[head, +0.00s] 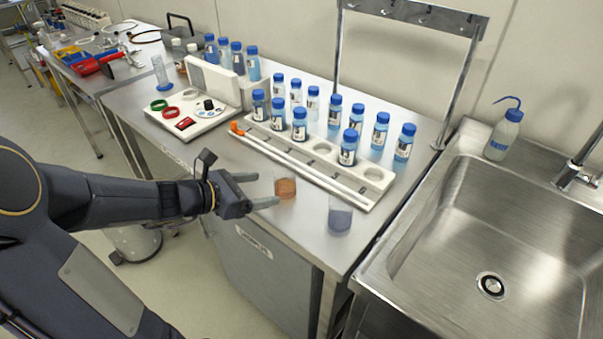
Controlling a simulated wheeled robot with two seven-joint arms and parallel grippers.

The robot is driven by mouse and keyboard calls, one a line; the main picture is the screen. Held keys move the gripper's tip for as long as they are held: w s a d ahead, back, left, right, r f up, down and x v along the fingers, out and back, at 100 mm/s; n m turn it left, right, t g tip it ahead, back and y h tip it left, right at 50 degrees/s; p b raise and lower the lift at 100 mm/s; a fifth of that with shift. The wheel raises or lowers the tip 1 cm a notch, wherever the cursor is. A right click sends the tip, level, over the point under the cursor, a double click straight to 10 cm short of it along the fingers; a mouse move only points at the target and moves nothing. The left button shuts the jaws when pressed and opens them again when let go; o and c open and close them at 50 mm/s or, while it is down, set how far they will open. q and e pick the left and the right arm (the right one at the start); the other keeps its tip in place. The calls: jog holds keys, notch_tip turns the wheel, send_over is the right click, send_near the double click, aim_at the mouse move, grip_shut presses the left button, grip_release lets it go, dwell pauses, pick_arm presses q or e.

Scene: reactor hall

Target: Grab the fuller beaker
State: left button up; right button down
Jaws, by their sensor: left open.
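A clear beaker with orange-brown liquid (286,188) stands on the steel bench near its front edge. A second clear beaker with grey-blue liquid (340,218) stands to its right, near the bench's right front corner. Both are upright, and I cannot clearly tell which holds more. My left gripper (263,190) is open and empty. Its fingers point right toward the orange-brown beaker, with the tips just left of it; I cannot tell if they touch it. My right gripper is not in view.
A long white rack (318,168) lies behind the beakers, with several blue-capped bottles (348,148) in and behind it. A steel sink (490,240) is at the right, with a wash bottle (502,135) at its back. A white tray (196,112) stands further left.

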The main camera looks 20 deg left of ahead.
aim_at(276, 186)
pick_arm(q)
jog(key=x, duration=0.7)
jog(key=shift+w+d+b, duration=0.2)
jog(key=shift+d+b, duration=0.1)
jog(key=shift+b, duration=0.1)
jog(key=c, duration=1.1)
